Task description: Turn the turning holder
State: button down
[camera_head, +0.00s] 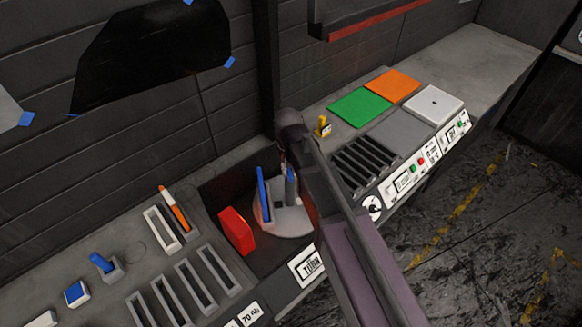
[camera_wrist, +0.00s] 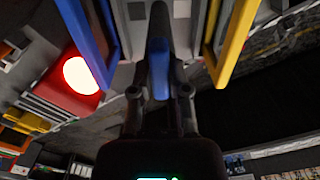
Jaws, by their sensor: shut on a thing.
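The turning holder (camera_head: 283,222) is a light grey round plate in a dark recess of the bench. A blue upright panel (camera_head: 264,194) and a short blue-grey post (camera_head: 291,187) stand on it. My gripper (camera_head: 285,165) is over the plate, and my arm covers the plate's right side. In the wrist view my gripper (camera_wrist: 158,45) is shut on a blue upright piece (camera_wrist: 160,86), apparently that post. A blue frame (camera_wrist: 88,40) is on the left there and a yellow frame (camera_wrist: 230,42) on the right. The fingertip contact is partly hidden.
A red block (camera_head: 237,231) stands in the recess left of the plate. Slotted racks (camera_head: 185,285) and an orange-handled tool (camera_head: 174,208) lie further left. Green (camera_head: 360,107) and orange (camera_head: 392,86) squares lie at the right. A dark wall runs behind.

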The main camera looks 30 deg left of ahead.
jog(key=shift+a, duration=0.15)
jog(key=c, duration=0.6)
grip_release()
jog(key=shift+c, duration=0.2)
jog(key=shift+o, duration=0.2)
jog(key=shift+w, duration=0.1)
